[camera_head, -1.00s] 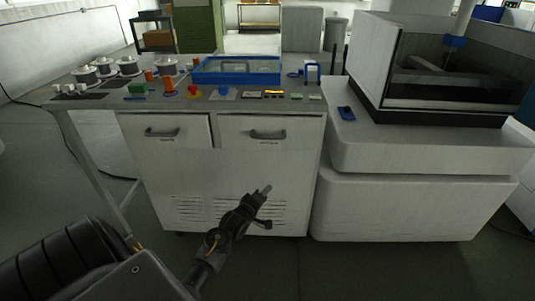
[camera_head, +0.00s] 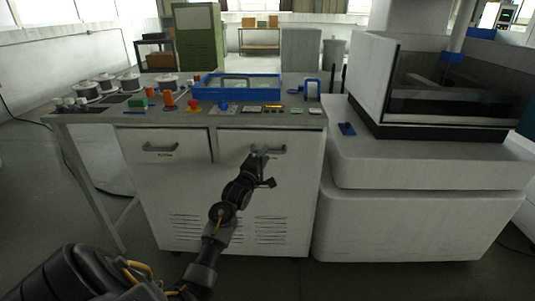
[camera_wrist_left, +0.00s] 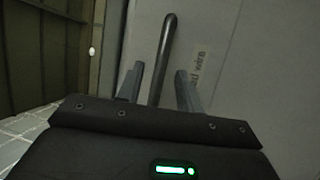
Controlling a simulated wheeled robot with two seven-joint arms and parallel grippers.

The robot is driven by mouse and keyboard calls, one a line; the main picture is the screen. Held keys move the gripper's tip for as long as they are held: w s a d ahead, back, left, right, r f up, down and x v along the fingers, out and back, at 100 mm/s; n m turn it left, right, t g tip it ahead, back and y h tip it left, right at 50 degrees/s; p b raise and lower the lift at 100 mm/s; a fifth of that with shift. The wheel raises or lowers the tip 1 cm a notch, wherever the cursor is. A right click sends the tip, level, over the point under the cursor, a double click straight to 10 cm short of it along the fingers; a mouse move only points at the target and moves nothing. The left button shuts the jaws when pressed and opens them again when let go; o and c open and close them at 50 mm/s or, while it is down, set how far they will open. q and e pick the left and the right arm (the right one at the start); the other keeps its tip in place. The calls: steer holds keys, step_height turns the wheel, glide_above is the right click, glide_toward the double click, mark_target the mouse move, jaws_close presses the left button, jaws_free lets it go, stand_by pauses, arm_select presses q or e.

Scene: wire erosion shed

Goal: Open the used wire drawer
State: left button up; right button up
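The white cabinet has two closed drawers side by side. The right drawer (camera_head: 305,145) has a dark bar handle (camera_head: 283,149), and a label ending in "wire" (camera_wrist_left: 197,66) shows on a white face in the left wrist view. My left gripper (camera_head: 260,158) is at this handle in the head view and hides part of it. In the left wrist view, the dark handle bar (camera_wrist_left: 164,50) runs between the two spread fingers of my left gripper (camera_wrist_left: 158,85), with gaps on both sides. The left drawer (camera_head: 135,146) has a similar handle (camera_head: 160,149). My right gripper is not in view.
A white machine with a glass-sided tank (camera_head: 450,105) stands close on the right. The floor in front of the cabinet (camera_head: 290,272) is clear.

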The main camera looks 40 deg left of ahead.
mark_target(270, 133)
arm_select(q)
steer(key=shift+x, duration=1.4)
steer(key=shift+c, duration=0.2)
jaws_close()
